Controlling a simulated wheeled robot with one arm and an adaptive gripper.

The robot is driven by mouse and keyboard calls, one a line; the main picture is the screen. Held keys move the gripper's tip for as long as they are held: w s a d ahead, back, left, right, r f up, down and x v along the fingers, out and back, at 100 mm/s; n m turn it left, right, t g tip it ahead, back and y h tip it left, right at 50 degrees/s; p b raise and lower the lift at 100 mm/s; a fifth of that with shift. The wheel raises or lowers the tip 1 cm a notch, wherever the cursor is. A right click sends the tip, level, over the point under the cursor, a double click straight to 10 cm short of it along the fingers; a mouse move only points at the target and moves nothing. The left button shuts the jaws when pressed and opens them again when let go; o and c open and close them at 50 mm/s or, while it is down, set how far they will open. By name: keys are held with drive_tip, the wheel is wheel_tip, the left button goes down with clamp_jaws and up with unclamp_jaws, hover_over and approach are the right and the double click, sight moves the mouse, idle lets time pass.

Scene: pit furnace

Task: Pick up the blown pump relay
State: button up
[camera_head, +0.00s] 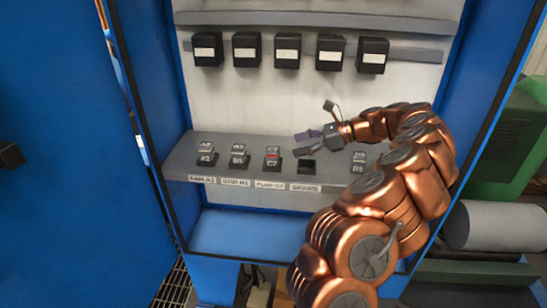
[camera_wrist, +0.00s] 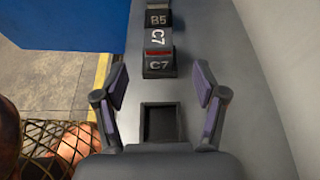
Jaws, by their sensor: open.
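The pump relay marked C7 (camera_head: 272,152), with a red stripe, sits on the grey shelf above the label reading PUMP. It also shows in the wrist view (camera_wrist: 158,38), seated in its socket just beyond my fingertips. My gripper (camera_head: 304,136) is open and empty, above the shelf and a little right of the relay in the head view. In the wrist view its two purple-padded fingers (camera_wrist: 161,85) stand apart on either side of the empty spare socket (camera_wrist: 160,122). The gripper does not touch the relay.
Relays A2 (camera_head: 206,152) and B5 (camera_head: 239,154) stand left of C7. Another relay (camera_head: 358,160) stands to the right, partly behind my arm. Several black boxes (camera_head: 287,50) hang on the back wall. Blue cabinet sides (camera_head: 160,85) bound the space.

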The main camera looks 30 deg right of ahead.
sight(278, 149)
drive_tip(key=shift+p+x, duration=1.4)
drive_tip(key=shift+x, duration=2.4)
drive_tip(key=shift+s+a+r, duration=0.1)
drive_tip(key=c, duration=1.3)
drive_tip(key=shift+o, duration=0.2)
